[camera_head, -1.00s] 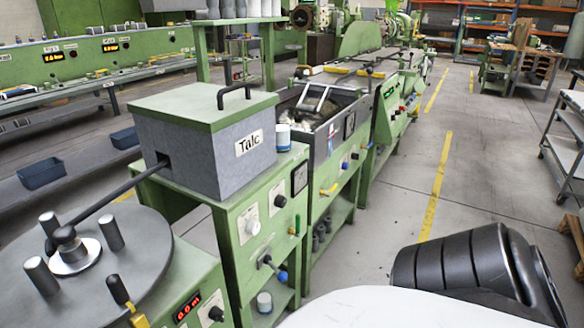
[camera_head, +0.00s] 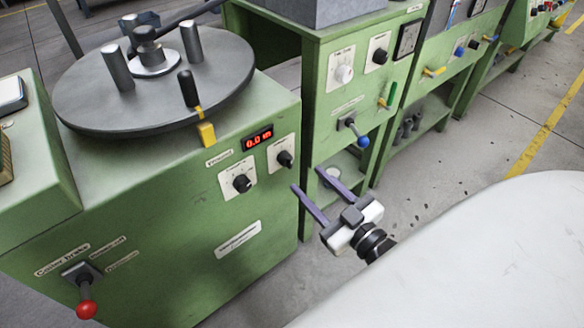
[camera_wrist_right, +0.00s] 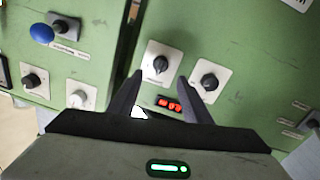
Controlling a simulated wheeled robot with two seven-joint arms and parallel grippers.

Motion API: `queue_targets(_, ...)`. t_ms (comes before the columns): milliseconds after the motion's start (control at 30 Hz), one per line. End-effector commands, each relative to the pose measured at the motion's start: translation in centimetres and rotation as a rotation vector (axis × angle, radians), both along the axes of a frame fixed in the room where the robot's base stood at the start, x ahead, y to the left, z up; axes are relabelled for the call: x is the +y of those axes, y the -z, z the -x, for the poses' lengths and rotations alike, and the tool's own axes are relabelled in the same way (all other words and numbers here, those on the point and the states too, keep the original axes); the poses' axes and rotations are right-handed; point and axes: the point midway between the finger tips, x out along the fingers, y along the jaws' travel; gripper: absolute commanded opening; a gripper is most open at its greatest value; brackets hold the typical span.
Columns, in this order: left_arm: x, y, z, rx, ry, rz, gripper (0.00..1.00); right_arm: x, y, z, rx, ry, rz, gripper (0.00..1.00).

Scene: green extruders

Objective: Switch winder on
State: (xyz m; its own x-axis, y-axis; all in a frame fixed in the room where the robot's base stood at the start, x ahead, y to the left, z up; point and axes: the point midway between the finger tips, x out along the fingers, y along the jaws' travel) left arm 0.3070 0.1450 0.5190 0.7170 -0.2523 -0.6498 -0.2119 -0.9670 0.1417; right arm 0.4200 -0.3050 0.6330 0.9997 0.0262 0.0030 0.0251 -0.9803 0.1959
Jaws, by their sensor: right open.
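The winder is a green cabinet (camera_head: 150,240) with a grey disc (camera_head: 150,90) on top, at the left of the head view. Its front has a red display (camera_head: 257,137) reading 0.0, a dark knob on a white plate (camera_head: 242,183) and another dark knob (camera_head: 285,158) to its right. My right gripper (camera_head: 306,177) is open and empty, apart from the panel, just right of these knobs in the head view. The right wrist view, turned upside down, shows the two knobs (camera_wrist_right: 160,65) (camera_wrist_right: 208,82) and the display (camera_wrist_right: 168,103) around the open fingers. My left gripper is not in view.
A red-tipped lever (camera_head: 86,300) sits low on the cabinet's left. A neighbouring green machine (camera_head: 350,90) has knobs and a blue-tipped lever (camera_head: 360,138). Grey floor (camera_head: 430,200) lies free to the right.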

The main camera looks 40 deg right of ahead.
Motion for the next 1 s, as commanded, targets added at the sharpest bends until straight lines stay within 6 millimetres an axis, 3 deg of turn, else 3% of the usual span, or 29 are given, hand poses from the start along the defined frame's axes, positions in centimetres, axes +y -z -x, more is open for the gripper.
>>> queue_targets(200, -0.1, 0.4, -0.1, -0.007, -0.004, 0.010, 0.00, 0.2, 0.1, -4.4, -0.003, -0.001, -0.002, 0.44)
queue_targets(400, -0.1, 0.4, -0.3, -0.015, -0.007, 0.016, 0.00, 0.3, 0.1, -7.0, 0.000, -0.001, -0.001, 0.44)
queue_targets(800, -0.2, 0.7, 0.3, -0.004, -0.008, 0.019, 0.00, 0.3, 0.1, -7.8, 0.003, -0.001, -0.002, 0.44)
queue_targets(1000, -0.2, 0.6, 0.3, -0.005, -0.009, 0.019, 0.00, 0.3, 0.1, -7.8, 0.003, -0.001, -0.002, 0.12)
